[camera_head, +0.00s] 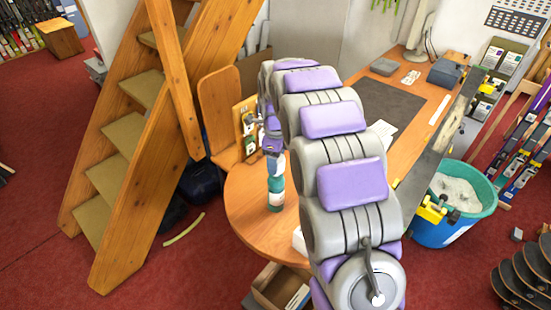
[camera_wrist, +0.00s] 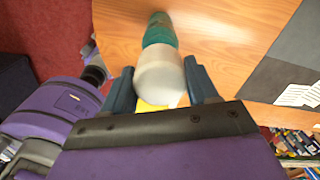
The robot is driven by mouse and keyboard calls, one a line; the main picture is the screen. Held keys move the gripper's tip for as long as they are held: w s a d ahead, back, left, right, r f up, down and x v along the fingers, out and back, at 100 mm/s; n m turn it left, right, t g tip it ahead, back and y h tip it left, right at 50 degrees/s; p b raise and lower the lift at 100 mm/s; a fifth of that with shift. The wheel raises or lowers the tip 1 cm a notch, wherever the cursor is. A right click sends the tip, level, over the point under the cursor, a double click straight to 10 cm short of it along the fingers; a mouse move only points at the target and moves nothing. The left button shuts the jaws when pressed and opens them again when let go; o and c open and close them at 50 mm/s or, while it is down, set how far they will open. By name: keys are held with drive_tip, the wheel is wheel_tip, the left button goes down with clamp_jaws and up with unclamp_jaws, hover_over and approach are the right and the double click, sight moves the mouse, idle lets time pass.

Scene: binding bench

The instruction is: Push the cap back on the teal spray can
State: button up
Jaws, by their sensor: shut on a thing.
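The teal spray can (camera_head: 275,192) stands upright on the round end of the wooden table. It also shows beyond the fingers in the wrist view (camera_wrist: 160,32). The pale grey-white cap (camera_wrist: 160,76) is between my two fingers, in line with the can's top; it shows in the head view too (camera_head: 281,164). My gripper (camera_wrist: 164,90) is shut on the cap, above the can. In the head view my gripper (camera_head: 272,146) points down at the can. The cap and can appear to meet, but I cannot tell whether the cap is seated.
The wooden table (camera_head: 245,205) is clear around the can's left side. A dark mat (camera_head: 382,105) lies farther back. A wooden staircase (camera_head: 150,150) stands to the left. A blue-teal bucket (camera_head: 447,226) stands to the right. An open box (camera_head: 277,288) is below the table's front.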

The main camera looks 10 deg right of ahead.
drive_tip(key=shift+f, duration=1.95)
idle(1.5)
drive_tip(key=o, duration=1.4)
drive_tip(key=shift+r, duration=0.2)
drive_tip(key=shift+r+p, duration=1.3)
drive_tip(key=shift+r, duration=2.05)
clamp_jaws()
